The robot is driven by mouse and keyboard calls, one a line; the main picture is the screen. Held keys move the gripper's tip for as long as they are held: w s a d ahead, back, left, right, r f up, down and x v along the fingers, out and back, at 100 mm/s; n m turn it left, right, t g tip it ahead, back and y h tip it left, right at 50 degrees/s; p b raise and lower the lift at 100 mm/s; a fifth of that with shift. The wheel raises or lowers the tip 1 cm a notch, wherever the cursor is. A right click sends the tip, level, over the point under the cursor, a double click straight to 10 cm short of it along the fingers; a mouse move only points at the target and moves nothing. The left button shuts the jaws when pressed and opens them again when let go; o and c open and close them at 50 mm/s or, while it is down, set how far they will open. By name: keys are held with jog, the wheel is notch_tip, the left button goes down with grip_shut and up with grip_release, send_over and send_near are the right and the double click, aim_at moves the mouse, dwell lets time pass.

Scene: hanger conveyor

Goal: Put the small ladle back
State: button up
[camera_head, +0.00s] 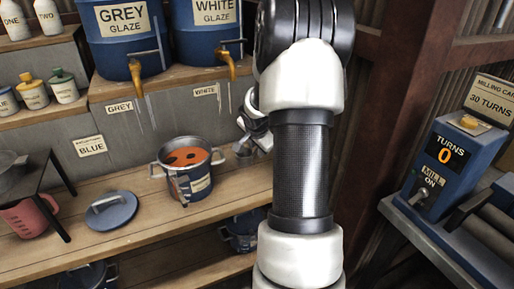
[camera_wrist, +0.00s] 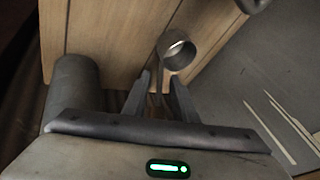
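The small ladle shows in the wrist view as a round grey metal cup (camera_wrist: 178,53), with its thin handle running down between the two fingers of my gripper (camera_wrist: 159,78). Whether the fingers press on the handle is too dark and small to tell. In the head view the ladle's cup (camera_head: 244,152) is right of the glaze pot, below my gripper (camera_head: 254,130), which my forearm partly hides. Whether the cup touches the shelf is unclear. The pot (camera_head: 200,187) is metal with side handles and orange glaze inside, and stands open on the wooden shelf (camera_head: 150,225).
A blue-grey lid (camera_head: 111,211) lies left of the pot. A pink jug (camera_head: 30,217) and a dark stand (camera_head: 42,170) are at the far left. Blue glaze drums with taps (camera_head: 122,38) are above. The mill control box (camera_head: 440,160) is at the right.

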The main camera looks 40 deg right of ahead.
jog(key=shift+s+a+r+p, duration=0.15)
jog(key=shift+r+p, duration=0.15)
jog(key=shift+r, duration=0.25)
jog(key=p+v, duration=0.3)
jog(key=v, duration=0.8)
